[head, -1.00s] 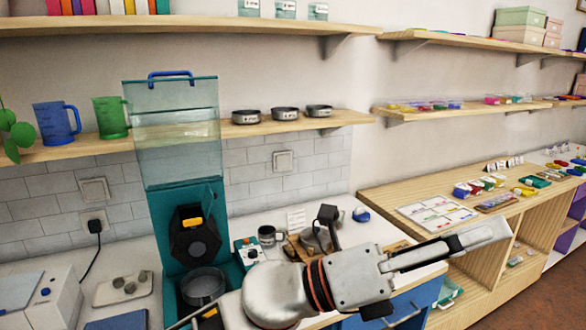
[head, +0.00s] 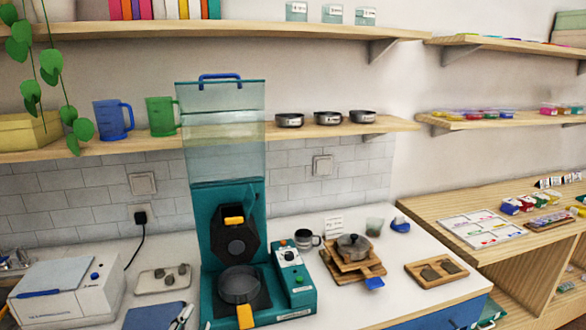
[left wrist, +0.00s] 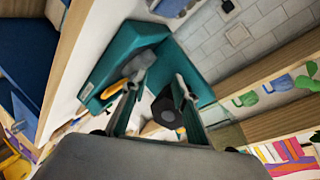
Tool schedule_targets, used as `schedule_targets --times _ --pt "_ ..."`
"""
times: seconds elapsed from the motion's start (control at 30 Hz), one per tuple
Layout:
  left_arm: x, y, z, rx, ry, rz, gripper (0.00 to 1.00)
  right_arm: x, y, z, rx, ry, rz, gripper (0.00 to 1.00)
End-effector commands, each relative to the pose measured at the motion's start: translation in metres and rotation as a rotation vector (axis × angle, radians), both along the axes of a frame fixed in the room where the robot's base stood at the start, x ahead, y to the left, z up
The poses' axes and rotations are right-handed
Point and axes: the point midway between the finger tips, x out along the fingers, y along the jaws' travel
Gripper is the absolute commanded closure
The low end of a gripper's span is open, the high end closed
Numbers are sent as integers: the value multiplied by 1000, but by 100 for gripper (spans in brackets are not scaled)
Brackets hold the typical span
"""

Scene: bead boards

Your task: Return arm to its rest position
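In the left wrist view my left gripper (left wrist: 158,88) is open, with its two fingers apart and nothing between them. Behind the fingers stands the teal dispenser (left wrist: 105,62) with its black hexagonal part. In the head view only a small pale and dark piece, seemingly the tip of my left gripper (head: 183,317), shows at the bottom edge beside the blue mat. The same teal dispenser (head: 209,298) stands on the counter right of it, with a dark pan (head: 240,286) on its base. My right gripper is in neither view now.
A white box-like device (head: 68,290) and a tray with stones (head: 163,280) stand at left. A grey mug (head: 304,239), a lidded pot (head: 353,247) on wooden boards and a wooden tray (head: 436,272) stand at right. A shelf (head: 60,150) runs above the counter.

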Motion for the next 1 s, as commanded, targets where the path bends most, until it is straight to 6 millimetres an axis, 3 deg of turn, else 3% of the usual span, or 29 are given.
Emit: schedule_targets --times 0.03,0.1,0.2,0.4,0.7,1.0 --pt "-18 21 -24 -2 75 44 72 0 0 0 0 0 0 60" --pt "-42 48 -51 -2 170 104 72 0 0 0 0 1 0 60" --pt "-74 77 -80 1 282 171 72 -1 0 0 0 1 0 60" --pt "-126 117 -115 18 436 263 72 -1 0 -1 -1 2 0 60" --pt "-193 160 -142 48 608 365 72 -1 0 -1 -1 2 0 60" --pt "-176 123 -188 -90 574 277 72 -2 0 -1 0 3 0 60"
